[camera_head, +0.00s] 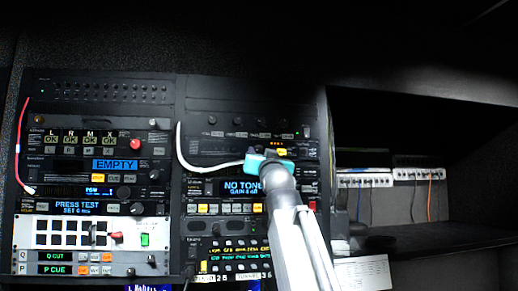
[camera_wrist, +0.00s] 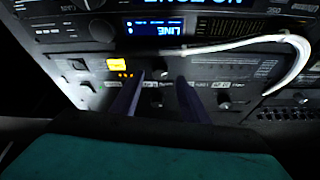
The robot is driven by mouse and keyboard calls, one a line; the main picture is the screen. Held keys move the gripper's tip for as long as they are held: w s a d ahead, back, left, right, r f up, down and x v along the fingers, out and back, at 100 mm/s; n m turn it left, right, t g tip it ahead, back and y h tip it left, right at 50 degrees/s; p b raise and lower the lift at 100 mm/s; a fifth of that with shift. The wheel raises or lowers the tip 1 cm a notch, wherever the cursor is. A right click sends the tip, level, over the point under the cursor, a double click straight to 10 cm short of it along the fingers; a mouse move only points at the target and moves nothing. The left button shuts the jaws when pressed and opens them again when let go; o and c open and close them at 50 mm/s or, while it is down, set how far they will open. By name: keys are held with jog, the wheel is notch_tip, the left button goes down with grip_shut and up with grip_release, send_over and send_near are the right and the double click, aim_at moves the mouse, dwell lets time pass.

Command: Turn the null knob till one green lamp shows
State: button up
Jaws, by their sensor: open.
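My gripper (camera_head: 268,158), with a teal body, is in front of the right rack's panel in the head view. In the wrist view its two dark fingers (camera_wrist: 158,84) are apart, pointing at the panel. A small dark knob (camera_wrist: 161,74) shows between the fingertips; I cannot tell whether they touch it. Its label is too small to read, so I cannot confirm that it is the null knob.
A white cable (camera_head: 180,147) loops across the panel close to my gripper and shows in the wrist view (camera_wrist: 262,42). A display reading "NO TONE" (camera_head: 241,187) is below. Another rack (camera_head: 95,190) stands left. A dark shelf (camera_head: 430,253) with patch strips above is at right.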

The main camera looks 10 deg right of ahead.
aim_at(259, 150)
jog(key=shift+p+x, duration=0.6)
jog(key=shift+x, duration=1.15)
jog(key=c, duration=0.8)
jog(key=shift+a, duration=0.3)
grip_shut()
jog(key=shift+d, duration=0.3)
